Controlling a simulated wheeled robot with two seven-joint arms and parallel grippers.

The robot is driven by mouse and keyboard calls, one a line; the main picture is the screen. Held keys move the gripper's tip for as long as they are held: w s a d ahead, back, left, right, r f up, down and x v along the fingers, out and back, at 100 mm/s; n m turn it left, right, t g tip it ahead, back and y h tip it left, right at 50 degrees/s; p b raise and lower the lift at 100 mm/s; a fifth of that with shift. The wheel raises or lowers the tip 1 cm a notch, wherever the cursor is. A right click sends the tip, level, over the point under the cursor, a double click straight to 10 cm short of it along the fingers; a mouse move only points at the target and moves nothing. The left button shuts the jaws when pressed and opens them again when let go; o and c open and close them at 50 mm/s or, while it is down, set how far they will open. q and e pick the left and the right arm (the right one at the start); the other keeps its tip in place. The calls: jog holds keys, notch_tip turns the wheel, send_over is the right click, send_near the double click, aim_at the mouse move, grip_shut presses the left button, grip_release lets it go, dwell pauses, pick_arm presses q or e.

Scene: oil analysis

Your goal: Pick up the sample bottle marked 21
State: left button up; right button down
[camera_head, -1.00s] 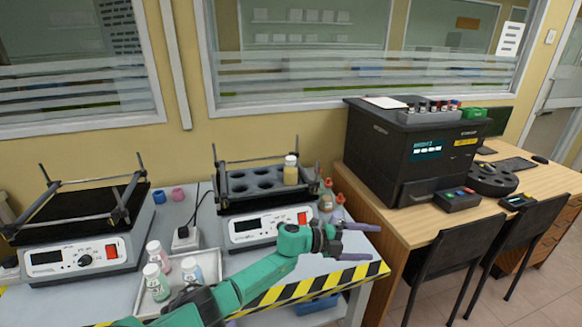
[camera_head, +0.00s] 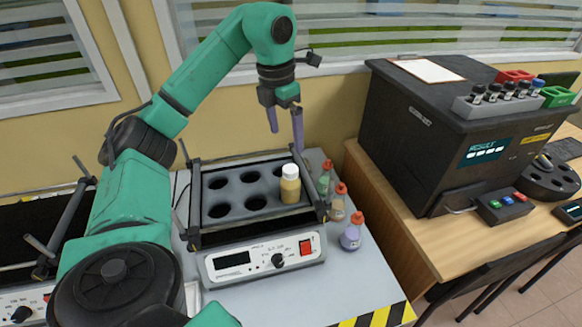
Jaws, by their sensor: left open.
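My left gripper (camera_head: 285,123) is open and empty, fingers pointing down. In the picture it is just above the bottle's cap, apart from it. My right gripper is not in view.
Several small bottles with red caps (camera_head: 351,232) stand on the table right of the shaker (camera_head: 265,258). The rack's other holes look empty. A black analyser (camera_head: 440,130) with a vial rack (camera_head: 497,100) on top stands on the wooden desk at right.

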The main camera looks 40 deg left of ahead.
pick_arm(q)
jog(key=b, duration=0.3)
send_over(291, 178)
jog(key=a, duration=0.2)
jog(key=f, duration=0.6)
jog(key=shift+w+d, duration=0.25)
jog(key=shift+w, duration=0.1)
jog(key=f, duration=0.5)
jog(key=w+f+p, duration=0.1)
jog(key=f, duration=0.2)
jog(key=shift+d, duration=0.15)
jog(key=c, duration=0.3)
jog(key=shift+r, duration=0.1)
grip_shut()
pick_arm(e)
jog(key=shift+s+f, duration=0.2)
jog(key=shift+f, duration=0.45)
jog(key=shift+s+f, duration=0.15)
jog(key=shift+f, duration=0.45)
